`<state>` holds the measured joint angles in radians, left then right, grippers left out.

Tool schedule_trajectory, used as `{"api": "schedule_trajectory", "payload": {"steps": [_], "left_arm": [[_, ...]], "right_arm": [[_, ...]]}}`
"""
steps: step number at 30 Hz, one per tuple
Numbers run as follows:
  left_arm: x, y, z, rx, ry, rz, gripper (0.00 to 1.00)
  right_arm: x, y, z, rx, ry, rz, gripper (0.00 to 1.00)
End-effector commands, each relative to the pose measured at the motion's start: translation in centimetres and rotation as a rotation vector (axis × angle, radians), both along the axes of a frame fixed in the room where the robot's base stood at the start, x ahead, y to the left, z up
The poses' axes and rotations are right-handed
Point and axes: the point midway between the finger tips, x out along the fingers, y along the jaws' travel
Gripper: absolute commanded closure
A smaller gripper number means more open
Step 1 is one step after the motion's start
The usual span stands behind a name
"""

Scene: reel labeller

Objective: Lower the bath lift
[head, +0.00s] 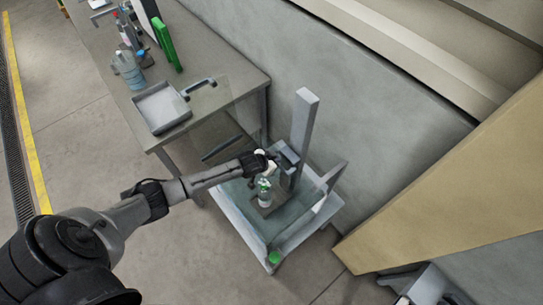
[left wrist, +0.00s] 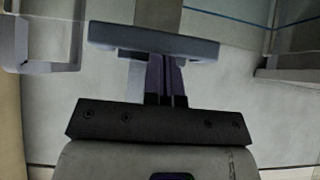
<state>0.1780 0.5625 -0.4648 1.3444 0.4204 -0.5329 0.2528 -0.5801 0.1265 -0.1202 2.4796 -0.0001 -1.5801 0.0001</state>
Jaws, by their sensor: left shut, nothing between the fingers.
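The bath is a clear-walled tank with a pale rim (head: 238,222) on the floor beside the table. The lift has a tall grey post (head: 303,118) at the bath's back and a grey-blue bar (head: 289,157) on its front. A clear bottle with green on it (head: 264,194) stands upright on the lift's dark plate inside the bath. My left gripper (head: 273,161) is shut and empty over the bath, close to the bar. In the left wrist view the shut fingers (left wrist: 167,75) reach the bar's (left wrist: 150,41) lower edge; I cannot tell if they touch. My right gripper is not seen.
The table (head: 215,65) beside the bath holds a grey tray (head: 162,108), a blue-tinted jug (head: 129,70) and a green panel (head: 166,44). A wall stands close behind the bath. A tan panel (head: 450,180) is at the right. Floor at the left is clear.

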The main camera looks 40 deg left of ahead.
Motion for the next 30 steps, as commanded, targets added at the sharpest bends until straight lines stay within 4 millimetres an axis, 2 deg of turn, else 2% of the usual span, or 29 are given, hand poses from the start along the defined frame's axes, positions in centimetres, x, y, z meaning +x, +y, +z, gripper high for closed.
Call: {"api": "schedule_trajectory", "payload": {"steps": [5,12,13,21,30], "left_arm": [[0.0,0.0,1.7,0.0,-0.001,0.0,1.0],[-0.2,0.0,4.9,-0.001,0.001,-0.001,1.0],[-0.8,0.1,4.7,0.001,0.002,-0.002,1.0],[-4.2,0.5,8.1,0.001,0.0,-0.003,1.0],[-6.5,0.8,10.4,0.001,0.001,-0.002,1.0]], "right_arm": [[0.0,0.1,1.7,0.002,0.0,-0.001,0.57],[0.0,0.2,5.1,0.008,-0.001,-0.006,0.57],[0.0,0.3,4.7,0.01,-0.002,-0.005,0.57],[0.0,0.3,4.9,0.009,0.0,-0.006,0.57],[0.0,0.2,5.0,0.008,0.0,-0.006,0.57]]}}
